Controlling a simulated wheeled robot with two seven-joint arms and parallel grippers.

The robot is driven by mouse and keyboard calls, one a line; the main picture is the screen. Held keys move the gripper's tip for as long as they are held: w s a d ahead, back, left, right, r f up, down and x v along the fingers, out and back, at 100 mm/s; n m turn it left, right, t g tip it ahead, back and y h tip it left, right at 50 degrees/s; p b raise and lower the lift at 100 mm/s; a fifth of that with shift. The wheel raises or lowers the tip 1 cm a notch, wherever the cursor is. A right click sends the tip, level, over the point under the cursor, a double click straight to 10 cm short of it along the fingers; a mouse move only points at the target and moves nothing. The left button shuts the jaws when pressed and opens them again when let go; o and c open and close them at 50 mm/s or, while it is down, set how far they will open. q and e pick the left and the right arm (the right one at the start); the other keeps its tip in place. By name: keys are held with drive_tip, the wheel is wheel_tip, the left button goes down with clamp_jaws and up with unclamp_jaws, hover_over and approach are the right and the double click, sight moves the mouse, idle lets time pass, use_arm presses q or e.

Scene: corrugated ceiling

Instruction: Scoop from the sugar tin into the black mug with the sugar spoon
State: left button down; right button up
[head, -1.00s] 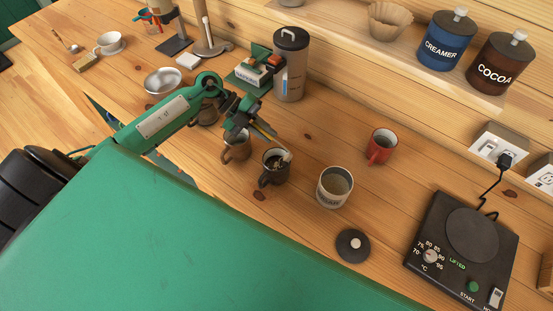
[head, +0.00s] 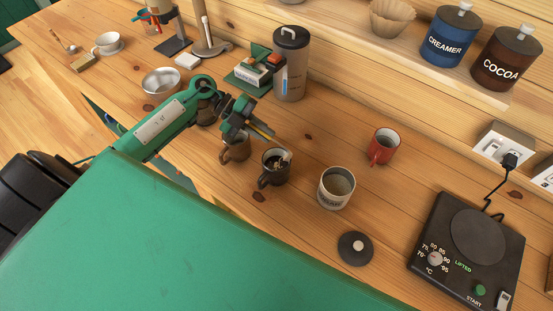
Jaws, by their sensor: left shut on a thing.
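The sugar tin (head: 335,196) is a pale open tin with a dark printed label, standing on the wooden counter. The black mug (head: 273,177) stands upright to its left. My left gripper (head: 256,127) is shut on the sugar spoon (head: 266,133), above and a little left of the black mug. The spoon slants down to the right, and its end with something white is over or in the mug's mouth; I cannot tell which. Dark and pale contents show inside the mug. My right gripper is out of view.
A brown mug (head: 235,150) stands close left of the black mug, under my gripper. A red mug (head: 383,146), a round dark lid (head: 355,247) and a hot plate (head: 463,250) are to the right. A grey tumbler (head: 291,70) stands behind.

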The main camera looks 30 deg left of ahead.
sight(248, 124)
use_arm(q)
drive_tip(key=shift+a+f+h+b, duration=0.3)
drive_tip(key=shift+f+h+b, duration=0.3)
drive_tip(key=shift+b, duration=0.65)
drive_tip(key=shift+s+a+r+t+h+b, duration=0.1)
drive_tip(key=shift+a+r+t+h+b, duration=0.05)
drive_tip(key=shift+a+h+b, duration=0.3)
drive_tip(key=shift+a+r+t+h+b, duration=0.15)
drive_tip(key=shift+a+h+b, duration=0.2)
drive_tip(key=shift+h+b, duration=0.2)
drive_tip(key=shift+a+r+h+b, duration=0.1)
drive_tip(key=shift+a+h+b, duration=0.05)
drive_tip(key=shift+h+b, duration=0.7)
idle(0.7)
drive_tip(key=shift+r+h, duration=0.75)
drive_tip(key=shift+r, duration=0.1)
idle(0.5)
drive_tip(key=shift+r+t+h, duration=0.3)
drive_tip(key=shift+r+h, duration=0.6)
drive_tip(key=shift+r, duration=0.8)
wheel_tip(248, 124, down, 3)
drive_tip(key=shift+f+y+b, duration=0.1)
drive_tip(key=shift+y+b, duration=0.2)
drive_tip(key=shift+y, duration=0.5)
drive_tip(key=shift+f+y+p, duration=0.5)
drive_tip(key=shift+f+y, duration=0.4)
drive_tip(key=shift+f, duration=0.05)
drive_tip(key=shift+r, duration=0.1)
